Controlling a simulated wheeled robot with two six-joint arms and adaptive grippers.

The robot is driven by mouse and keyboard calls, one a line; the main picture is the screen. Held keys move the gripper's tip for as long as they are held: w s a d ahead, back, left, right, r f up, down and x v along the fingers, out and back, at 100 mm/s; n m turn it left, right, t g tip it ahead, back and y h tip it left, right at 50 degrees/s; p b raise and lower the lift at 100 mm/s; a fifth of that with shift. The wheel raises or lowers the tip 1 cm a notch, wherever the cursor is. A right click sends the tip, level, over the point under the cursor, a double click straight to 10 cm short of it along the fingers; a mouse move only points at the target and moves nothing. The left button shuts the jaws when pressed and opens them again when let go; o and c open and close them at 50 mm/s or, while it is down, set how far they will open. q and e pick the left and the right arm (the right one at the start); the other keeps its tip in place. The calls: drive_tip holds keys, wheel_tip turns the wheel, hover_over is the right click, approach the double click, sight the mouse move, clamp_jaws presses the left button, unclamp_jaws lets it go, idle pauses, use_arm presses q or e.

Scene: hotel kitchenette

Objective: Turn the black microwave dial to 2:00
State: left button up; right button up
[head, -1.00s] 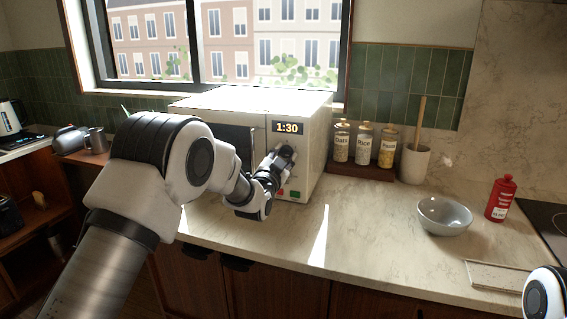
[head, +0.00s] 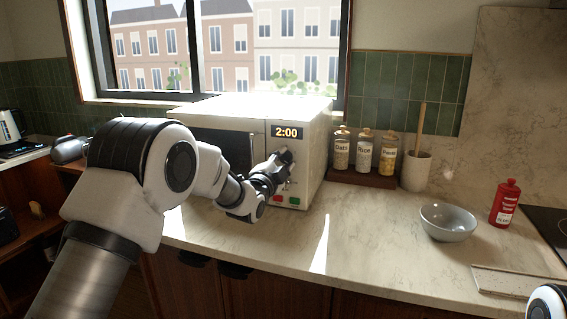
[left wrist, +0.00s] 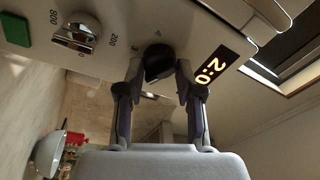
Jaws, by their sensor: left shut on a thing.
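The white microwave (head: 262,110) stands on the counter under the window. Its display (head: 287,132) reads 2:00, and the same display (left wrist: 211,73) shows in the left wrist view. The black dial (left wrist: 158,62) sits on the front panel beside the display. My left gripper (head: 284,158) is at the panel; in the left wrist view its two fingers (left wrist: 160,68) are on either side of the dial, shut on it. In the head view the gripper hides the dial. My right gripper is not in view; only a bit of my right arm shows at the lower right.
A silver knob (left wrist: 76,32) and a green button (left wrist: 14,29) are on the same panel, and a red button (head: 278,199) is low on it. Right of the microwave are jars (head: 364,155), a utensil crock (head: 415,172), a grey bowl (head: 447,224) and a red bottle (head: 504,205).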

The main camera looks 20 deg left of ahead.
use_arm(q)
drive_tip(key=o, duration=0.9)
drive_tip(key=shift+a, duration=0.1)
drive_tip(key=shift+o, duration=1.3)
drive_tip(key=shift+w+f, duration=0.15)
drive_tip(key=shift+f, duration=0.05)
drive_tip(key=shift+r, duration=0.1)
drive_tip(key=shift+s, duration=0.35)
drive_tip(key=s+a+f, duration=0.1)
drive_tip(key=s, duration=1)
drive_tip(key=shift+a+f, duration=0.15)
drive_tip(key=shift+f, duration=0.1)
drive_tip(key=shift+s, duration=0.1)
